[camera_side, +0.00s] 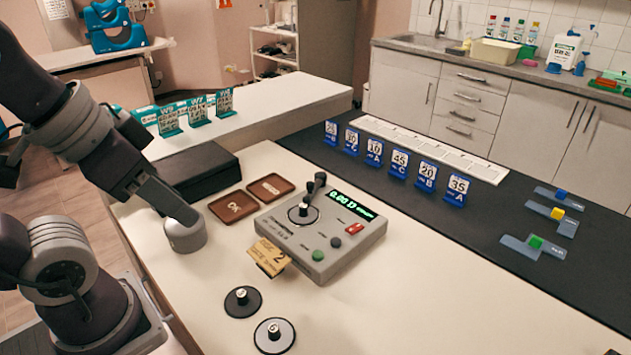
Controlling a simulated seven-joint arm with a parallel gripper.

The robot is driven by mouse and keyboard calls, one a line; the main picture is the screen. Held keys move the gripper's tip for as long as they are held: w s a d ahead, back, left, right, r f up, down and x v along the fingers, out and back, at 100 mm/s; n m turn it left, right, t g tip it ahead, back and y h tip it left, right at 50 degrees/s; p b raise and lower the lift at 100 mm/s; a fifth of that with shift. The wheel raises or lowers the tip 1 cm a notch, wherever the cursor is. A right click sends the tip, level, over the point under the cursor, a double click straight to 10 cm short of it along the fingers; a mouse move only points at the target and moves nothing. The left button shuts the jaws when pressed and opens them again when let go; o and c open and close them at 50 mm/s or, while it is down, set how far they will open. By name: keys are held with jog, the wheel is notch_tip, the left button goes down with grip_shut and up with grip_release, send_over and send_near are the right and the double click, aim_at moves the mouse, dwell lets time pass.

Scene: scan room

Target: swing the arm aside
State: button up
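My arm comes in from the left, and my gripper (180,213) points down and to the right over the left part of the white table (420,290). Its tip is at a short grey cylinder (186,238) on the table; I cannot tell whether they touch. The fingers show edge-on, so whether they are open or shut is unclear, and I see nothing held between them.
A black case (195,170) stands close behind my gripper. Two brown trays (232,207) and a grey device (322,235) with a lit display are to the right. Two round discs (243,302) lie in front. Blue number cards (398,163) stand on a black strip. The table's right front is clear.

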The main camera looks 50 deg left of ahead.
jog(key=w, duration=0.1)
jog(key=w+r, duration=0.1)
jog(key=w, duration=0.1)
jog(key=shift+r+m, duration=0.25)
jog(key=shift+m, duration=0.05)
grip_shut()
jog(key=w+a+m+g, duration=0.1)
jog(key=w+a+m, duration=0.1)
jog(key=w, duration=0.8)
jog(key=w+a+m+g, duration=0.1)
jog(key=w+a+m, duration=0.1)
jog(key=w, duration=0.8)
jog(key=w+a+f+m+h, duration=0.1)
jog(key=w+a+f, duration=0.3)
jog(key=w+f, duration=0.2)
jog(key=w+a+f+m+h, duration=0.1)
jog(key=w+a+f, duration=0.3)
jog(key=w, duration=0.6)
notch_tip(320, 180, down, 3)
jog(key=shift+a+r+m, duration=0.1)
jog(key=shift+a+m, duration=0.2)
jog(key=shift+a, duration=0.1)
jog(key=shift+w, duration=0.1)
